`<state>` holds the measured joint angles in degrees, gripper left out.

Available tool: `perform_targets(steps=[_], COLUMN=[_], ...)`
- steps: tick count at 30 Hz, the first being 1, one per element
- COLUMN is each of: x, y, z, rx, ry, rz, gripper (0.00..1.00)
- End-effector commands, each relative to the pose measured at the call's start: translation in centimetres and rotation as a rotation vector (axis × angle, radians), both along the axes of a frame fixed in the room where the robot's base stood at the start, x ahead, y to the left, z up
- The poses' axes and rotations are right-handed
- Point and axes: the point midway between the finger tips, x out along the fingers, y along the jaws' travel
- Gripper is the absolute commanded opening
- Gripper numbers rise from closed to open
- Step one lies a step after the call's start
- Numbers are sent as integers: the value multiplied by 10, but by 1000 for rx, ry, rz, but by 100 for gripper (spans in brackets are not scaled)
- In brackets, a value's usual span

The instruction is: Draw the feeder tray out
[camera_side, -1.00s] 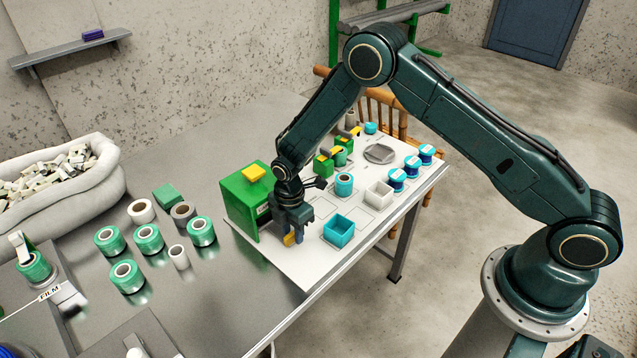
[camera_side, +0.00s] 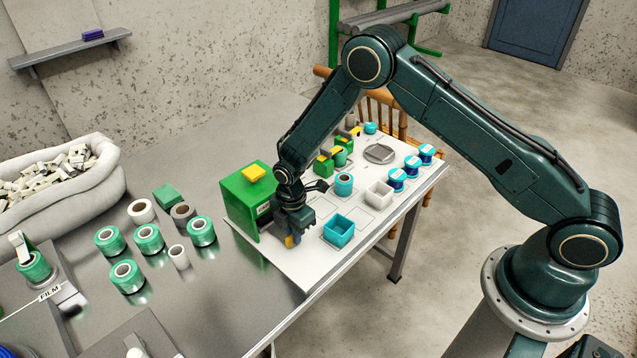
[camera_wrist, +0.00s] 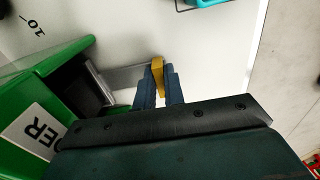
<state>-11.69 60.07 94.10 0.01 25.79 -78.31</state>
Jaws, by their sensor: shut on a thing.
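The green feeder box (camera_side: 240,197) stands on the white board at the left, with a yellow block (camera_side: 254,173) on top. In the wrist view the feeder (camera_wrist: 38,92) is at the left, its front opening facing right. A grey tray (camera_wrist: 118,77) sticks partly out of that opening. Its yellow handle (camera_wrist: 157,68) is between my two blue fingertips. My gripper (camera_wrist: 159,85) is shut on the handle. In the side view my gripper (camera_side: 292,240) is low in front of the feeder and hides most of the tray.
A teal open box (camera_side: 339,231) stands just right of my gripper. A white box (camera_side: 379,194) and blue-and-white spools (camera_side: 396,181) are farther back. Green film rolls (camera_side: 149,240) stand left of the board. The board's front strip is clear.

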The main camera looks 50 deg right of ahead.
Motion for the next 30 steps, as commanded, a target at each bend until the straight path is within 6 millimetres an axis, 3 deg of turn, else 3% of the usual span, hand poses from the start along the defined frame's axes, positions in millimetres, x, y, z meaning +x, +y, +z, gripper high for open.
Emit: perform_targets(steps=[25, 30], x=[-107, -121], y=[1, 1], z=[-1, -1], rx=[-1, 0], ry=[6, 4], rz=[2, 2], gripper=[0, 0])
